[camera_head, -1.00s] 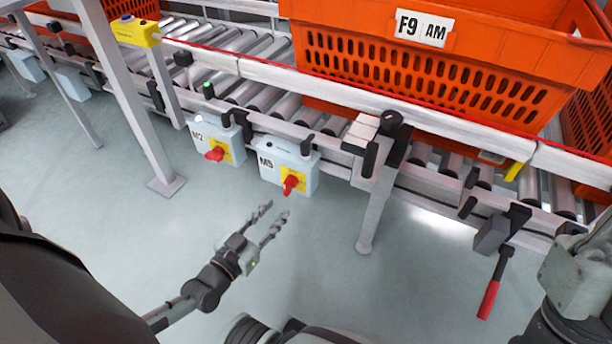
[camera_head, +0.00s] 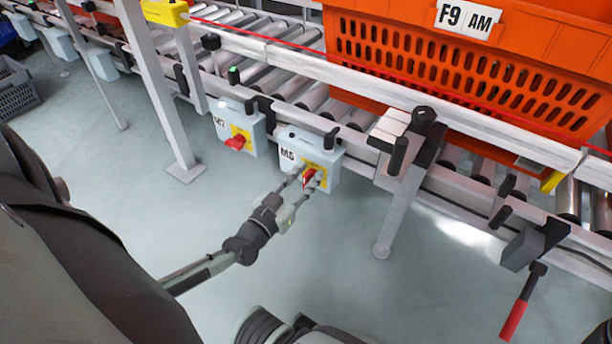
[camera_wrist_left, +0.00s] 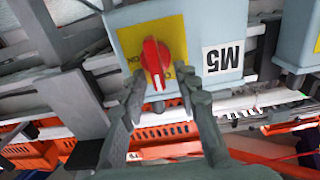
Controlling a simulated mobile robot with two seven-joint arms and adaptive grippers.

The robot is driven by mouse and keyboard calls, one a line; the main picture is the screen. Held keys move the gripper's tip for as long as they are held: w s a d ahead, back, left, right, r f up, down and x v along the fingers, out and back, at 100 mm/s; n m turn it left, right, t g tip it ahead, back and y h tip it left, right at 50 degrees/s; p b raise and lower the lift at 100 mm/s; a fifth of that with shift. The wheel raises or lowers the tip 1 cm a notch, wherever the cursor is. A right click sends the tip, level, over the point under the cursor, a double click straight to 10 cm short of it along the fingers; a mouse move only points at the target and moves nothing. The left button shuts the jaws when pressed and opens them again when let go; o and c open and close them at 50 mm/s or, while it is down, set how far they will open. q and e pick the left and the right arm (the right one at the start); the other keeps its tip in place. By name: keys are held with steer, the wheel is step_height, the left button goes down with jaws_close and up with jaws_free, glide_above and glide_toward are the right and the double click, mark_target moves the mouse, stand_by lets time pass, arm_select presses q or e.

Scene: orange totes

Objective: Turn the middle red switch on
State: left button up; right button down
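A red rotary switch (camera_head: 309,176) sits on a yellow plate on the light-blue M5 box (camera_head: 325,172) below the conveyor. In the left wrist view the red switch (camera_wrist_left: 157,58) fills the yellow plate centre, with its ridge close to upright in the picture. My left gripper (camera_head: 303,179) is open, its fingertips at the front of the M5 box on either side of the switch. In the left wrist view the fingers (camera_wrist_left: 160,80) flank the switch with visible gaps; contact cannot be told. Another red switch (camera_head: 236,142) is on the box to the left. My right gripper is not in view.
The roller conveyor's rail (camera_head: 345,82) runs above the boxes, carrying an orange tote (camera_head: 440,65). A grey support leg (camera_head: 392,215) stands right of M5, and a red-handled lever (camera_head: 515,318) hangs farther right. The floor below is clear.

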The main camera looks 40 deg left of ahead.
arm_select(q)
steer(key=shift+c, duration=0.5)
jaws_close()
steer(key=shift+f, duration=0.1)
